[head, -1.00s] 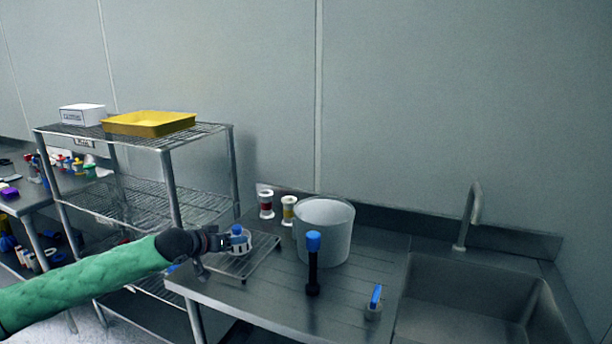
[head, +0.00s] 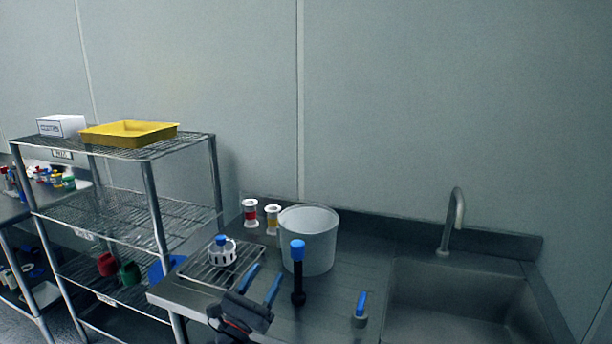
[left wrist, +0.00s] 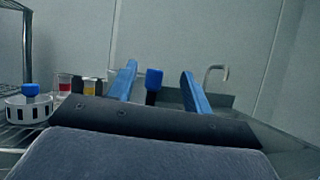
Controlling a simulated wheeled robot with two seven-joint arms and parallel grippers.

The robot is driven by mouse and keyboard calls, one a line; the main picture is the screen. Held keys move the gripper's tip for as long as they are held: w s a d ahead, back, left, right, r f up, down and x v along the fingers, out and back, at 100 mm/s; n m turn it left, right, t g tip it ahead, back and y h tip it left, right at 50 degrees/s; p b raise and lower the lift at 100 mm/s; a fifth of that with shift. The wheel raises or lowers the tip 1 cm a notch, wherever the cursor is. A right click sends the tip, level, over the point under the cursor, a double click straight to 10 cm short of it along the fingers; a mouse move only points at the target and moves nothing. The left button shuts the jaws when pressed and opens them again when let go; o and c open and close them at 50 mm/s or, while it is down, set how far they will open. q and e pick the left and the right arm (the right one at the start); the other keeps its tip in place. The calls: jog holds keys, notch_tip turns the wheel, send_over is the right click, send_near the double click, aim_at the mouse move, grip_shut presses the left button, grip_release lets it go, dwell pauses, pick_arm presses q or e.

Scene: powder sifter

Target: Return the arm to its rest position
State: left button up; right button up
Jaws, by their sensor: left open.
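My left gripper (head: 262,286) is open and empty, low over the front edge of the steel counter in the head view. Its blue fingers also show in the left wrist view (left wrist: 158,88), apart with nothing between them in their grip. The white slotted sifter cup with a blue knob (head: 221,253) sits on the wire rack (head: 195,272), left of and behind the gripper. The cup also shows at the left of the left wrist view (left wrist: 27,112). My right gripper is not in view.
A grey bucket (head: 312,240), a black tool with a blue top (head: 298,270) and a small blue-handled item (head: 360,312) stand on the counter. Red and yellow jars (head: 250,213) stand behind. A sink (head: 450,310) is right, a wire shelf (head: 150,150) left.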

pick_arm(q)
jog(key=s+a+f+n+g+y, duration=0.3)
jog(key=s+a+f+n+y, duration=0.15)
jog(key=f+n, duration=0.4)
jog(key=s+a+f+n+g+y, duration=0.2)
jog(key=s+a+f+n+y, duration=0.25)
jog(key=n, duration=0.75)
jog(key=s+a+f+n+g+y, duration=0.3)
jog(key=f+n+y, duration=0.35)
jog(key=n, duration=0.35)
jog(key=s+f+n+g+h, duration=0.2)
jog(key=s+f+n+g, duration=0.4)
jog(key=s, duration=0.5)
jog(key=s+f+n+g+h, duration=0.2)
jog(key=s+f+n+g, duration=0.15)
jog(key=s+f, duration=0.6)
jog(key=s+d+f+g, duration=0.1)
jog(key=s+d+f, duration=0.1)
jog(key=f, duration=0.3)
jog(key=s+d+f+h, duration=0.1)
jog(key=s+d+f, duration=0.1)
jog(key=d+f, duration=0.2)
notch_tip(320, 180, down, 2)
jog(key=shift+f+g, duration=0.25)
jog(key=shift+g, duration=0.1)
